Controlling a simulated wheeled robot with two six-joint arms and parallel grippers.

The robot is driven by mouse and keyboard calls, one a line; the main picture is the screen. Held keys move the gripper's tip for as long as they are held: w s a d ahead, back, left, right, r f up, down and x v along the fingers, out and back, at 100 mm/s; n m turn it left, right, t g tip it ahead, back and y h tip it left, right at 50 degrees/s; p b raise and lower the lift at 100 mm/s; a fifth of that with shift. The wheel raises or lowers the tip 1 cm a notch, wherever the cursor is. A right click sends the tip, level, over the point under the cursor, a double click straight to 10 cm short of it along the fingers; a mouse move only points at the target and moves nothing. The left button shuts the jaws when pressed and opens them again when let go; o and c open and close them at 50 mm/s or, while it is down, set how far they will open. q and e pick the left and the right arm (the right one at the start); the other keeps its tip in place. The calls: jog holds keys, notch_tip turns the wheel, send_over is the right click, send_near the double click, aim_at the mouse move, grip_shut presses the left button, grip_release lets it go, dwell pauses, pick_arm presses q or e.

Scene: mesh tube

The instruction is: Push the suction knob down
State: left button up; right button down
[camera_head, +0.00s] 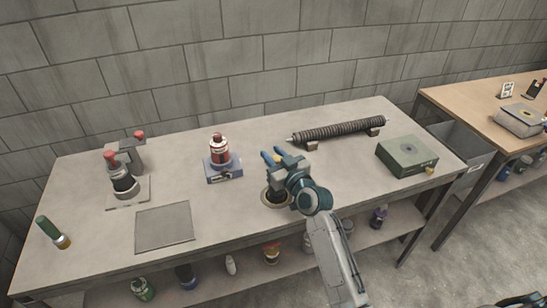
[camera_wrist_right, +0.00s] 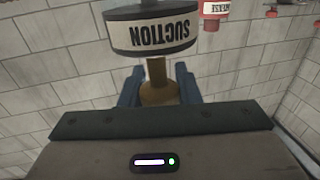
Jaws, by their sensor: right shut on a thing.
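My right gripper (camera_head: 274,157) is over the middle of the table, in front of a round tan-rimmed base (camera_head: 266,202) that it partly hides. In the right wrist view its two blue fingers (camera_wrist_right: 158,85) are shut around a brass-coloured knob with a narrow stem (camera_wrist_right: 157,72). Beyond it is a black cylinder (camera_wrist_right: 152,38) with a white label reading SUCTION, upside down in this view. In the head view only a bit of yellow (camera_head: 278,159) shows between the fingers. My left gripper is not in view.
A red-topped bottle on a blue block (camera_head: 222,170) stands just left of my right gripper. A dark ribbed tube (camera_head: 338,130) lies behind on supports. A green box (camera_head: 406,155) is at right. A grey mat (camera_head: 164,227) and a red-knobbed device (camera_head: 122,180) are at left.

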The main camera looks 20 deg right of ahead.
jog(key=shift+f, duration=0.3)
jog(key=c, duration=1.4)
grip_release()
jog(key=shift+c, duration=0.2)
jog(key=o, duration=0.4)
jog(key=shift+s, duration=0.1)
jog(key=b+v, duration=0.2)
jog(key=v, duration=0.8)
jog(key=shift+s+d+r, duration=0.1)
jog(key=shift+s, duration=0.2)
